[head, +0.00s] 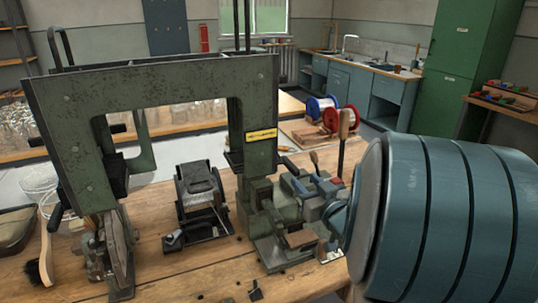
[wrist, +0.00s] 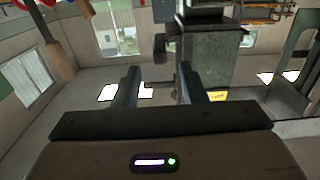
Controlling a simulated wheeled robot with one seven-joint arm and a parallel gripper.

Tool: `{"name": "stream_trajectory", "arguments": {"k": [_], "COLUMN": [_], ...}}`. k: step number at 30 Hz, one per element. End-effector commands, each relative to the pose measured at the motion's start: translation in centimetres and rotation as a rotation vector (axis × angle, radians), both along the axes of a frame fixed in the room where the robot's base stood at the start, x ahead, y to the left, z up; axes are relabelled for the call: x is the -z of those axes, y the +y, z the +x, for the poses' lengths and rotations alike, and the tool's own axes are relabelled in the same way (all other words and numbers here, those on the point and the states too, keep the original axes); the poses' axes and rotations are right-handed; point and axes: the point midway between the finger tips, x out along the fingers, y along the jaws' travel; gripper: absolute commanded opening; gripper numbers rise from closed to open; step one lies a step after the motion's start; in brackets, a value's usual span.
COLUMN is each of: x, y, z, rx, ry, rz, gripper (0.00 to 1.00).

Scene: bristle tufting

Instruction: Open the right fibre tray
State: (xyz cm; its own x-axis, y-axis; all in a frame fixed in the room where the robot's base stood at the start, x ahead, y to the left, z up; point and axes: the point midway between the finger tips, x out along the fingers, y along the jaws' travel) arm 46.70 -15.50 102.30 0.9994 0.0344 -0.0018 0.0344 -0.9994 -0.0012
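A green-grey tufting machine frame (head: 150,80) stands on the wooden bench in the head view. A dark box-like unit (head: 199,182) sits between its two columns. Grey metal parts with a small wooden block (head: 300,238) sit at the foot of the right column. I cannot tell for sure which part is the right fibre tray; it may be hidden behind the large blue cylinder at the right. My gripper (wrist: 158,88) is open in the wrist view, its two fingers apart with nothing held between them. I cannot make it out in the head view.
The bench (head: 170,262) has bare wood at its front. A brush (head: 40,262) lies at its left. Blue (head: 318,108) and red (head: 340,118) spools stand behind. A wooden handle (wrist: 58,50) shows in the wrist view.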

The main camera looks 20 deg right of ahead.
Motion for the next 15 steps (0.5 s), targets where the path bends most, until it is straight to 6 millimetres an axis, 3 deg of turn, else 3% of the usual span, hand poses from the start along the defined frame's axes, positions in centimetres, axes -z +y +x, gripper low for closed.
{"name": "stream_trajectory", "arguments": {"k": [9, 15], "x": [0.1, 0.1], "y": [0.2, 0.2], "z": [5.8, 7.5], "rx": [-0.002, 0.0], "ry": [-0.002, -0.002], "rz": [-0.001, -0.001], "gripper": [0.38, 0.38]}}
